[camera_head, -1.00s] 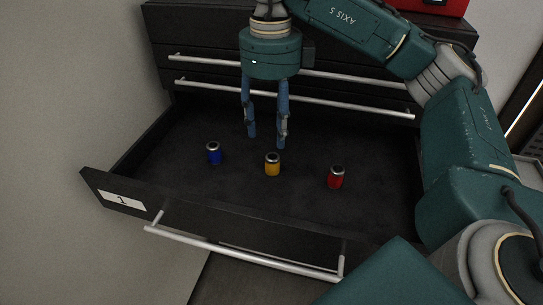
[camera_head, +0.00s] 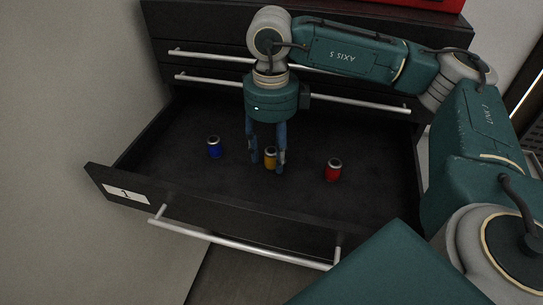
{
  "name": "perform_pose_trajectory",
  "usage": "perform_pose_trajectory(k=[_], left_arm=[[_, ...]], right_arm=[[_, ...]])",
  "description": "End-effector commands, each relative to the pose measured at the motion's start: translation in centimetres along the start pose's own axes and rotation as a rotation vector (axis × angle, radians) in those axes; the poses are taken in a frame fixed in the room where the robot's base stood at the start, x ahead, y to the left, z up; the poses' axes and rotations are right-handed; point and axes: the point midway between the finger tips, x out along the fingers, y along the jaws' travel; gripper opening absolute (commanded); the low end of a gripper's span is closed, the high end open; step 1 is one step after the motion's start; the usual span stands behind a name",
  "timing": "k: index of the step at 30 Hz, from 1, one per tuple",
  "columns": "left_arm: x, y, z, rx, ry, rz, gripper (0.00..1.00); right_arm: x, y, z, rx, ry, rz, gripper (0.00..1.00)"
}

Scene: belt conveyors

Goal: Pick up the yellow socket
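The yellow socket (camera_head: 270,157) stands upright in the open drawer, between a blue and a red one. My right gripper (camera_head: 267,170) points down at it, with one finger on each side. The fingers are apart, and the yellow socket shows between them; I cannot tell whether they touch it. My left gripper is not in view.
The blue socket (camera_head: 214,147) stands to the left and the red socket (camera_head: 333,170) to the right. The open drawer (camera_head: 158,190), labelled 1, has low walls and a silver front handle (camera_head: 240,244). Closed drawers rise behind my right arm.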

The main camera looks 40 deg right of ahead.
Motion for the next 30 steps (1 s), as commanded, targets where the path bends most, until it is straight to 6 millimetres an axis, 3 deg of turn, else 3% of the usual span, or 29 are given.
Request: perform_pose_trajectory(k=[1,6,20,26,30], left_arm=[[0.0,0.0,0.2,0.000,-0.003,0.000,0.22],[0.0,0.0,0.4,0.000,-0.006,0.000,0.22],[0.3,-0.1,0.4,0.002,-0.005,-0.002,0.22],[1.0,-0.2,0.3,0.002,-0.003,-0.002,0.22],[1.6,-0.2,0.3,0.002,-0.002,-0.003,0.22]], right_arm=[[0.0,0.0,0.0,0.000,0.000,0.000,0.29],[-0.1,0.0,0.0,0.000,-0.001,0.000,0.00],[-1.2,0.0,0.1,0.000,-0.004,-0.002,0.00],[-4.6,0.0,0.2,0.000,-0.007,-0.001,0.00],[-8.4,0.0,0.2,-0.001,-0.008,-0.002,0.00]])
